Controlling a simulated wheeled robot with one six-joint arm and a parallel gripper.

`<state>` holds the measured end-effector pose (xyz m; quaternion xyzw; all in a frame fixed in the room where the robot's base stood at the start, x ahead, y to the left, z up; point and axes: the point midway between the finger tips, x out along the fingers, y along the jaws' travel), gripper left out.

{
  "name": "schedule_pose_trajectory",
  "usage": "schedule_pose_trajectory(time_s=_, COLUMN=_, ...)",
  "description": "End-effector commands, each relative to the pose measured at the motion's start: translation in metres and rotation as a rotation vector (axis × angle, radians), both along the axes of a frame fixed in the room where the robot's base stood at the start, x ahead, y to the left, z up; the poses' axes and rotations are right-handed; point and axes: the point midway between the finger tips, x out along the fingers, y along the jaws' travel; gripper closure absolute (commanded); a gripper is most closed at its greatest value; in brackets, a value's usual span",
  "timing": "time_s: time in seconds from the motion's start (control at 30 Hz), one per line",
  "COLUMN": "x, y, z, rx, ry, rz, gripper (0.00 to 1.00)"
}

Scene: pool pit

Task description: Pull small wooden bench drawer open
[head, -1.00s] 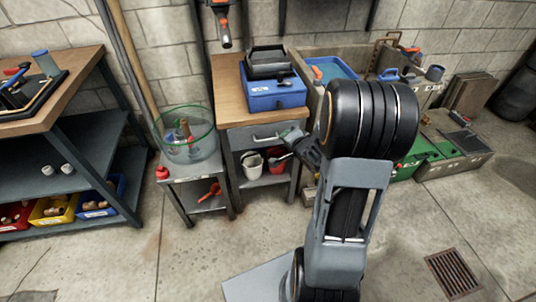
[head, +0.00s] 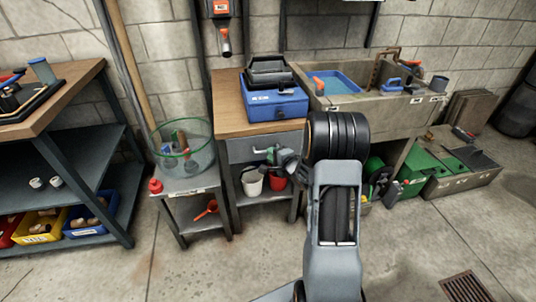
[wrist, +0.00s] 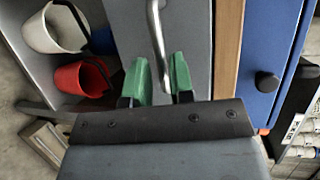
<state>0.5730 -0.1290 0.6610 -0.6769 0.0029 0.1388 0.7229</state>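The small wooden bench (head: 228,118) has a wood top and a grey drawer (head: 240,150) under it, which looks shut. The drawer front (wrist: 185,25) also fills the middle of the wrist view. Its curved metal handle (wrist: 155,30) runs down between the green fingertips of my gripper (wrist: 159,72). The fingers are apart, with a gap visible beside the handle, and the right finger is nearer to it. In the head view my gripper (head: 265,153) is at the drawer front and covers most of the handle.
A blue toolbox (head: 275,103) stands on the bench top. A white bucket (head: 252,185) and a red bucket (head: 277,181) sit on the shelf below. A low side table (head: 190,182) carries a glass bowl. A stone sink (head: 385,115) stands to the right. The floor in front is clear.

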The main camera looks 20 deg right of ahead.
Motion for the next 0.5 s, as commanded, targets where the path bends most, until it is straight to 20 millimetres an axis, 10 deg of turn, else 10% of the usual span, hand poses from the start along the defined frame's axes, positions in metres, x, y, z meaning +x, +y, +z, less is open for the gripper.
schedule_pose_trajectory(time_s=0.5, x=0.032, y=0.007, z=-0.006, rx=0.000, ry=0.000, rz=0.000, gripper=0.78)
